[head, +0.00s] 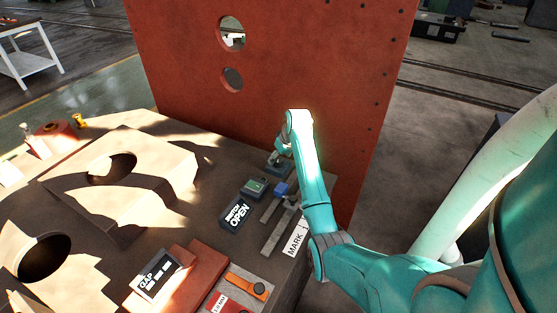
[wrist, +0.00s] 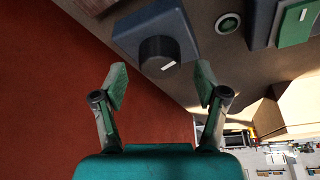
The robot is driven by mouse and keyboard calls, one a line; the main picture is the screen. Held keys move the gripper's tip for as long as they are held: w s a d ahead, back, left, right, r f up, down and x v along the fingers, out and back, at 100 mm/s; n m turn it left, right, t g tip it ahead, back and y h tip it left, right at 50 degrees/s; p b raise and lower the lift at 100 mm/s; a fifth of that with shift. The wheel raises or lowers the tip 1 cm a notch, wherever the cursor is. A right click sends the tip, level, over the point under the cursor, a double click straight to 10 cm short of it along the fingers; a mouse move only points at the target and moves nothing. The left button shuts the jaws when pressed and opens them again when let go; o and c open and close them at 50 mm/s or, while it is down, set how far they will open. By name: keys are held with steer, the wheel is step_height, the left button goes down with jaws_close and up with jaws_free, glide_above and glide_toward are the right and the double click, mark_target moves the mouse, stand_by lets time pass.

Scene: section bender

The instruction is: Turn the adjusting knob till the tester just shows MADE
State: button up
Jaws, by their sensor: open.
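The adjusting knob (wrist: 160,58) is a dark round knob with a white mark, set on a dark blue-grey block (wrist: 150,25) in the wrist view. In the head view my arm largely hides the knob, and part of a block (head: 276,166) shows beside it. The tester (head: 237,214) is a dark box whose display reads SWITCH OPEN. My gripper (wrist: 162,84) is open and empty. Its fingers stand apart on either side, with the knob ahead between their tips; I see no clear contact.
A box with a green top (head: 255,187) and a small blue part (head: 281,188) sit near the knob. A tall red plate (head: 280,65) rises close behind. A GAP display (head: 155,275), an orange lever (head: 246,283) and a MARK label (head: 296,240) lie nearer.

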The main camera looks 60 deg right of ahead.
steer(key=shift+x, duration=0.9)
steer(key=c, duration=1.2)
steer(key=shift+o, duration=0.2)
steer(key=shift+n+y, duration=0.3)
steer(key=shift+n, duration=0.6)
steer(key=o, duration=1.2)
steer(key=shift+c, duration=0.2)
